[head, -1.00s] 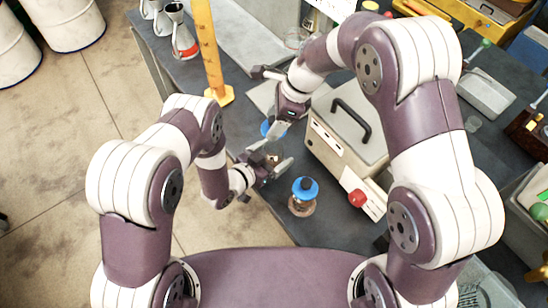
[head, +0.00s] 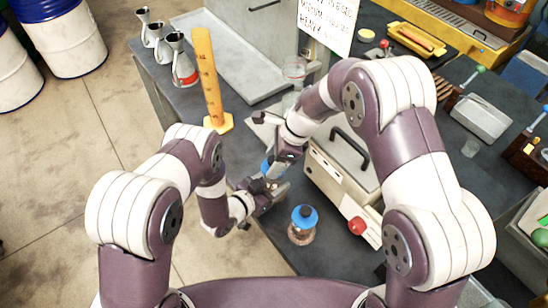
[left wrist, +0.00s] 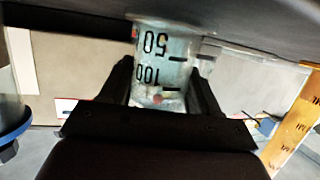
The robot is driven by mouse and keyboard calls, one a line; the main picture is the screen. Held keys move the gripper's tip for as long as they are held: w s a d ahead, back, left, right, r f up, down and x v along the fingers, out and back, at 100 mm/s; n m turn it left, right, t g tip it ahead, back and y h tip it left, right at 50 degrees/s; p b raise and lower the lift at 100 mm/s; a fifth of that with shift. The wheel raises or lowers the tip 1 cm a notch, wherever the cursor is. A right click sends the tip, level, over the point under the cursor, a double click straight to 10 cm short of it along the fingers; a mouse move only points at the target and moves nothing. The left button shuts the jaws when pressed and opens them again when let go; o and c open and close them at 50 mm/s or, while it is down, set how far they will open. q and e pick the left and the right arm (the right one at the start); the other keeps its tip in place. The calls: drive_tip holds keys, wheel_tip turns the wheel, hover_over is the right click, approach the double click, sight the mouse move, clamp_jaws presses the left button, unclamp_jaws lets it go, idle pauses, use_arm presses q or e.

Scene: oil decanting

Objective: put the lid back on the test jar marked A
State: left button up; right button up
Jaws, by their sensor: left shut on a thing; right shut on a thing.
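My left gripper (head: 268,190) is shut on a clear jar. In the left wrist view the jar (left wrist: 160,68) shows black 50 and 100 marks, upside down in the picture, between the fingers. No letter A is readable on it. My right gripper (head: 283,160) is shut on a blue lid (head: 267,168), just above and against the left gripper in the picture. Whether the lid touches the jar is hidden by the fingers. A second jar (head: 302,235) with a blue lid stands on the bench to the right of my left gripper.
A beige machine (head: 325,165) with a black handle and red knob (head: 356,227) stands just right of the grippers. The dark bench's left edge is close to the left gripper.

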drive_tip(key=shift+f, duration=0.2)
idle(0.4)
drive_tip(key=shift+f, duration=0.8)
drive_tip(key=shift+f, duration=0.6)
drive_tip(key=o, duration=1.2)
drive_tip(key=v, duration=1.2)
use_arm(q)
drive_tip(key=o, duration=1.6)
